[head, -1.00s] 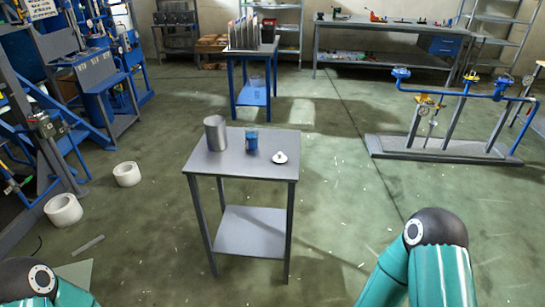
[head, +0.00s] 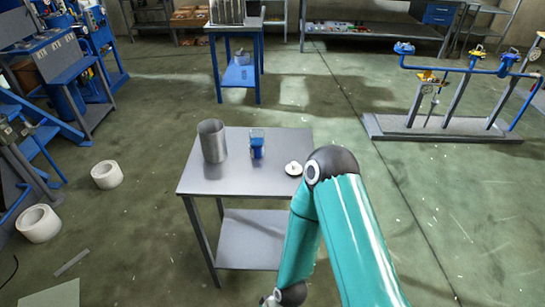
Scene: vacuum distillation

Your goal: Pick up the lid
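The lid (head: 293,169) is a small white disc with a knob on top. It lies on the right part of the small grey table (head: 240,183), close beside my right arm's elbow in the picture. A blue container (head: 257,146) and a larger grey metal pot (head: 212,141) stand upright on the same table, to the left of the lid. My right arm covers the table's front right corner. Its lower end reaches the bottom edge of the view, and its gripper fingers do not show. My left gripper is not in view.
White rolls (head: 38,223) lie on the floor at left. A pipe rig on a grey base (head: 440,128) stands at right. A blue table (head: 238,75) and a workbench (head: 375,30) are behind. The floor around the small table is mostly clear.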

